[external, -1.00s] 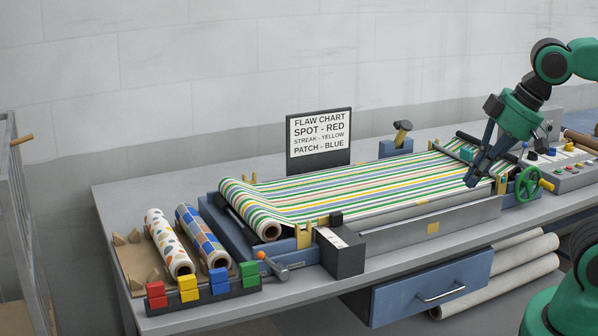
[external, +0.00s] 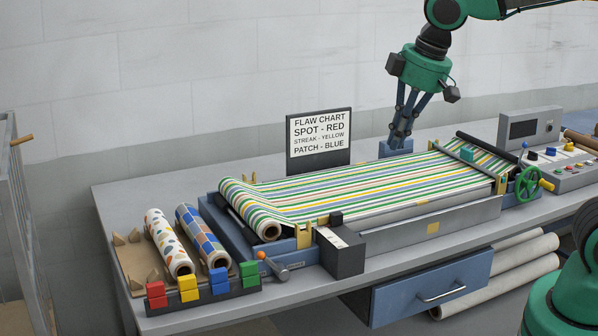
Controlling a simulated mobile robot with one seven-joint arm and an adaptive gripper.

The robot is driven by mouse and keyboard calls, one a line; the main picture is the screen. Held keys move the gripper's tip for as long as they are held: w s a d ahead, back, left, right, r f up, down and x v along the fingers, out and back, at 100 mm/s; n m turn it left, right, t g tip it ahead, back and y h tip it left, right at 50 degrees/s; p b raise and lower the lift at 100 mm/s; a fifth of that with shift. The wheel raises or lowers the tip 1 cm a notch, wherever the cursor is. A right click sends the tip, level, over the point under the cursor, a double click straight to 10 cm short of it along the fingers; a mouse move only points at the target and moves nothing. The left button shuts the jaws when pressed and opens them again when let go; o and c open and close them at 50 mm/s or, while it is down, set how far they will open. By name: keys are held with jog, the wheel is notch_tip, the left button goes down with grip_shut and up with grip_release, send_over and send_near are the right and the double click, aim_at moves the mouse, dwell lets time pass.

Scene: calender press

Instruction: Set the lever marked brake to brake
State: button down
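My gripper (external: 397,142) points down at the far edge of the press, in front of or over a small blue block (external: 384,150). The dark post with a tan end on that block is now hidden behind the gripper. The fingers look close together, but I cannot tell whether they are shut or hold the post. A lever with an orange knob (external: 262,256) is at the near left end of the press. A lever with a blue knob (external: 525,146) stands near the right end. No brake marking is readable on any of them.
A flaw chart (external: 319,138) stands behind. A green handwheel (external: 528,184) and a control panel (external: 570,165) are at right. Coloured blocks (external: 188,288) line the near left.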

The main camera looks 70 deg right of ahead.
jog(key=w+a+g+p, duration=0.1)
jog(key=w+a+p, duration=0.15)
jog(key=w, duration=0.95)
jog(key=n+g+h+p, duration=0.1)
jog(key=g+h+p, duration=0.1)
jog(key=p, duration=0.3)
send_over(272, 264)
jog(key=w+a, duration=0.3)
notch_tip(272, 264, down, 10)
jog(key=w+a+f+g+h+p, duration=0.1)
jog(key=w+a+f+p, duration=0.2)
jog(key=w+f, duration=0.3)
jog(key=shift+w+f, duration=0.15)
jog(key=shift+f, duration=2)
jog(key=shift+d+f, duration=0.1)
jog(key=shift+f, duration=0.05)
jog(key=x, duration=0.9)
jog(key=shift+f, duration=0.1)
jog(key=shift+d+f, duration=0.15)
jog(key=shift+f, duration=0.05)
jog(key=shift+s+r, duration=0.25)
jog(key=shift+s, duration=0.4)
jog(key=shift+s+r, duration=0.3)
jog(key=shift+s, duration=0.3)
jog(key=shift+s+r, duration=0.25)
jog(key=shift+s, duration=0.4)
